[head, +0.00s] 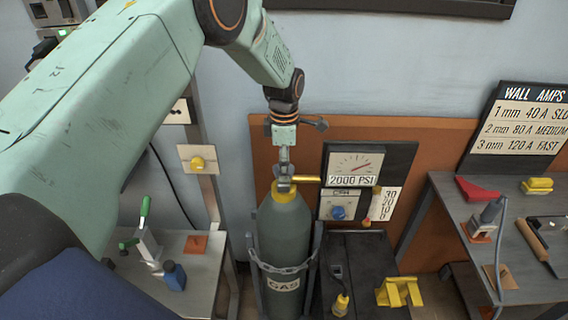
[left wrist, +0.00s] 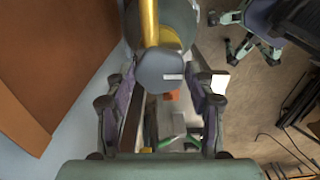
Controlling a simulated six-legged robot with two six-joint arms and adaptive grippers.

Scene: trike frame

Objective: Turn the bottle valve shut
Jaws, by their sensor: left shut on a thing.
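A grey-green gas bottle (head: 284,228) with a yellow collar and a "GAS" label stands upright behind a chain. Its valve (head: 284,186) is on top, with a yellow outlet pipe (head: 307,180) pointing right. My left gripper (head: 285,172) comes down from above onto the valve and is shut on its knob. In the left wrist view the round grey valve knob (left wrist: 160,72) lies between the two fingers, with the yellow pipe beyond it. The fingers partly hide the valve in the head view. My right gripper is not in view.
Right of the bottle a gauge panel (head: 367,158) reads 2000 PSI, above a blue knob (head: 338,212). A dark cart holds a yellow clamp (head: 399,292). A workbench (head: 520,255) with tools stands at right, and a small table (head: 200,272) at left.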

